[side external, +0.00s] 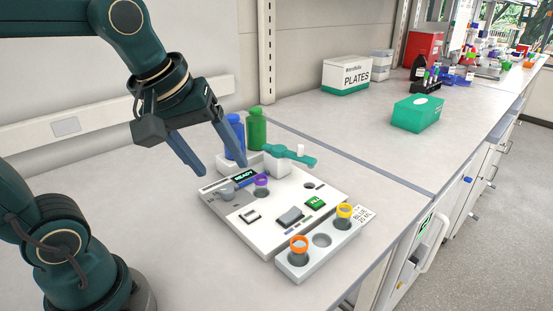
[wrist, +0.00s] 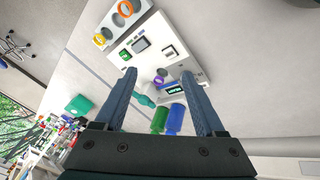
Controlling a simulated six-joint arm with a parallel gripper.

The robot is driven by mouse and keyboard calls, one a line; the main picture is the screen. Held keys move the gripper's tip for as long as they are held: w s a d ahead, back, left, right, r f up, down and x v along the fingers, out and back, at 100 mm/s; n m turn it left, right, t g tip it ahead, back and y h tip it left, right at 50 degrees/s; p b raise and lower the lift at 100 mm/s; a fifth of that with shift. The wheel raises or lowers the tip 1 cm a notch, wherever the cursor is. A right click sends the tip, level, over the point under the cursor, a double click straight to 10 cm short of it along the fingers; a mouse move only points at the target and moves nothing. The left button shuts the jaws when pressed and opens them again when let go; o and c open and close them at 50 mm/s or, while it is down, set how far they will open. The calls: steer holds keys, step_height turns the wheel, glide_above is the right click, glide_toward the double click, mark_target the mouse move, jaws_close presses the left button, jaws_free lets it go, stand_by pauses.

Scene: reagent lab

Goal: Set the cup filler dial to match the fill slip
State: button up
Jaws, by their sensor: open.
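The cup filler (side external: 275,228) is a white panel with a lit READY display (side external: 245,175), also seen in the wrist view (wrist: 174,90). A grey knob (side external: 226,191), apparently the dial, sits at its left; my finger seems to hide it in the wrist view. The fill slip (side external: 362,214) at the front right reads "BLUE 20 ML". My gripper (side external: 223,168) is open and empty above the panel's back left, apart from the knob; its fingers (wrist: 158,76) frame the purple-rimmed cup (wrist: 161,75) in the wrist view. The dial's setting is too small to read.
A blue bottle (side external: 234,138) and a green bottle (side external: 255,130) stand behind the panel, beside a teal arm (side external: 290,154). A rack (side external: 300,270) in front holds orange-rimmed (side external: 299,244) and yellow-rimmed (side external: 344,211) cups. The bench left of the panel is clear.

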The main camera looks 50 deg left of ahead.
steer(key=w+a+f+n+g, duration=0.3)
steer(key=w+a+n, duration=0.3)
steer(key=w+n, duration=0.1)
steer(key=n+g, duration=0.2)
steer(key=n, duration=0.2)
glide_above(227, 189)
steer(key=shift+h, duration=0.3)
step_height(227, 189, down, 9)
steer(key=shift+d+r, duration=0.1)
steer(key=shift+r, duration=0.05)
steer(key=shift+f, duration=2.45)
jaws_close()
